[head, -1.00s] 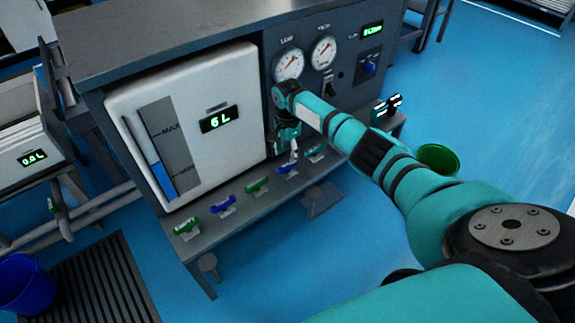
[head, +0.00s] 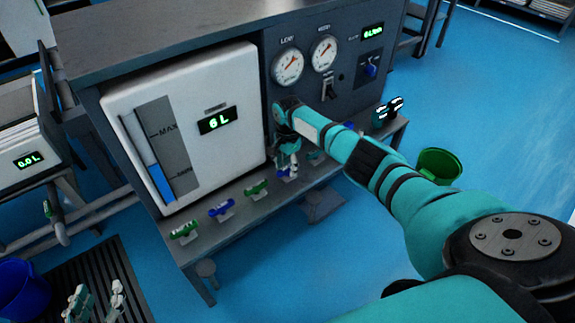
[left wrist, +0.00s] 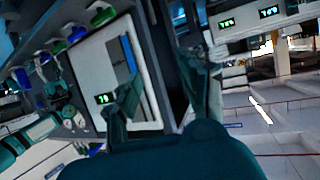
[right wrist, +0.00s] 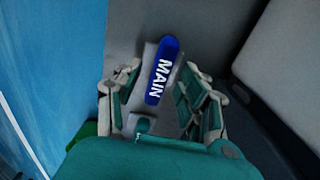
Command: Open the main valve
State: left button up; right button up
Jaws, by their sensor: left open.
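The main valve has a blue handle marked MAIN, seen large in the right wrist view (right wrist: 162,72). In the head view it is partly hidden under my right gripper, on the ledge in front of the test bench (head: 287,174). My right gripper (right wrist: 160,88) is open, with a finger on each side of the handle; I see gaps between fingers and handle. In the head view the right gripper (head: 287,155) points down at the ledge. My left gripper (head: 96,302) is open and empty at the lower left, over the floor grate, away from the valve.
Green handles (head: 184,229) and blue handles (head: 222,209) line the ledge. Behind stands a white tank (head: 215,90) reading 6 L. Gauges (head: 288,67) are on the panel above. A green bucket (head: 440,165) and a blue bucket (head: 22,285) stand on the floor.

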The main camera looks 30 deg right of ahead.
grip_shut()
pick_arm(q)
jog(key=shift+s, duration=0.1)
